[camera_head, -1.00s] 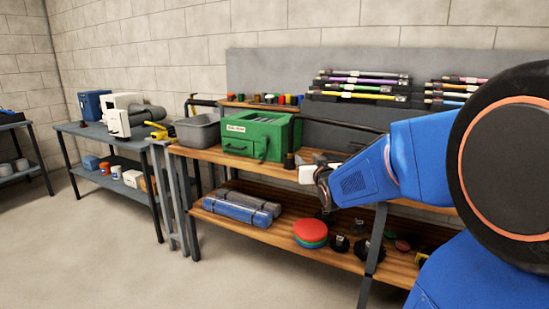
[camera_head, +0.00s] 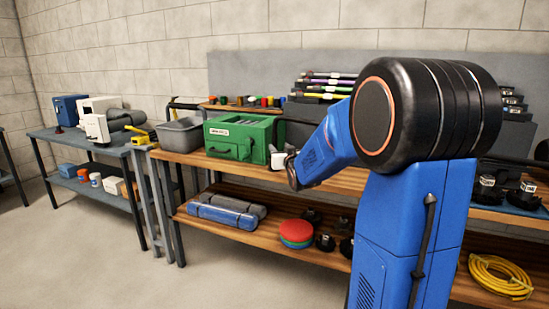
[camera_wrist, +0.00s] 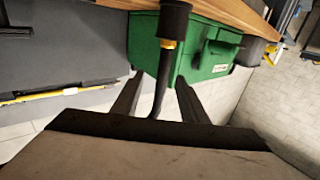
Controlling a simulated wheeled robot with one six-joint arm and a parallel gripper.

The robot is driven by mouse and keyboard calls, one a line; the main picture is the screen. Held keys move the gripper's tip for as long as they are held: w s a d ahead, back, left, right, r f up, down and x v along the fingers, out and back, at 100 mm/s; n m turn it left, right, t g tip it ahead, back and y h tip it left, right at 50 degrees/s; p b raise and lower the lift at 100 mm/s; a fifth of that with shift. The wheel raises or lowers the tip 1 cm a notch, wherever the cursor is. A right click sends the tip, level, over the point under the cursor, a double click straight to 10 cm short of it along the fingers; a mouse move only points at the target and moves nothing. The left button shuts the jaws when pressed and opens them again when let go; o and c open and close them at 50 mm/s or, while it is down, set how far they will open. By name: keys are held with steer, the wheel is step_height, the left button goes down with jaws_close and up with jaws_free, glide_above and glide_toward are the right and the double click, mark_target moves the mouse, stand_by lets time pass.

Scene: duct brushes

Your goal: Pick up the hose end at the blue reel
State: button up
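No blue reel or hose coming off it can be made out for certain. A blue box-shaped unit (camera_head: 68,109) stands on the left bench; I cannot tell whether it is the reel. My gripper (camera_wrist: 160,78) is open in the wrist view, with its two dark fingers apart. A black tube (camera_wrist: 161,85) with a wide black end (camera_wrist: 174,18) and a yellow band shows in the gap between the fingers, seemingly not gripped. In the head view my gripper is at the green box's right side, its fingers not clearly visible.
The green box (camera_head: 238,134) and a grey tub (camera_head: 181,136) stand on the wooden bench (camera_head: 185,157). Blue-grey rolls (camera_head: 226,211), red and green discs (camera_head: 296,233) and a yellow coiled hose (camera_head: 498,276) lie on the lower shelf. Floor at left is clear.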

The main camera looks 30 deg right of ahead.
mark_target(275, 145)
steer(key=shift+a+x, duration=0.15)
steer(key=shift+x, duration=1.4)
steer(key=shift+a+x, duration=0.2)
steer(key=shift+x, duration=1.3)
steer(key=shift+w, duration=0.1)
jaws_close()
